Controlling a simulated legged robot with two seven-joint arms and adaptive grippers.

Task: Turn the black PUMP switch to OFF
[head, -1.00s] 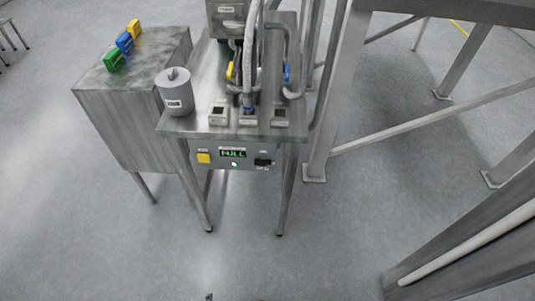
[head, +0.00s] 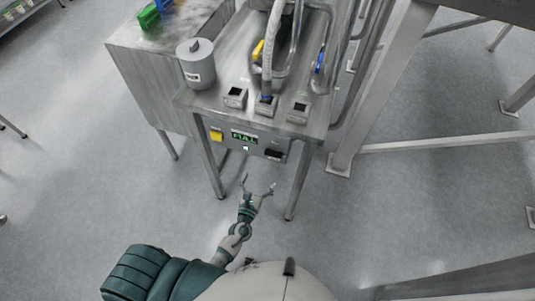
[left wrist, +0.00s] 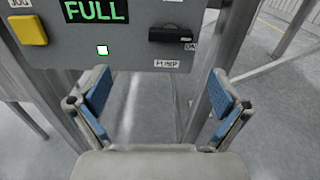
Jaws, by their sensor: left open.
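The black PUMP switch (head: 274,154) is on the right side of the grey panel (head: 228,143) under the steel table's front edge. In the left wrist view, the black switch (left wrist: 170,34) lies roughly horizontal, with a label reading ON at its lower right and a PUMP label (left wrist: 167,64) below. My left gripper (head: 259,183) is open and empty, below and in front of the panel. In the left wrist view its blue-padded fingers (left wrist: 158,88) are spread, below the switch and apart from it. My right gripper is not in view.
A yellow button (head: 216,135) and a green FULL display (head: 244,137) share the panel, with a small lit white square below the display. Table legs (head: 208,165) stand at both sides. A grey canister (head: 196,65) and hoses are on top. Open floor lies in front.

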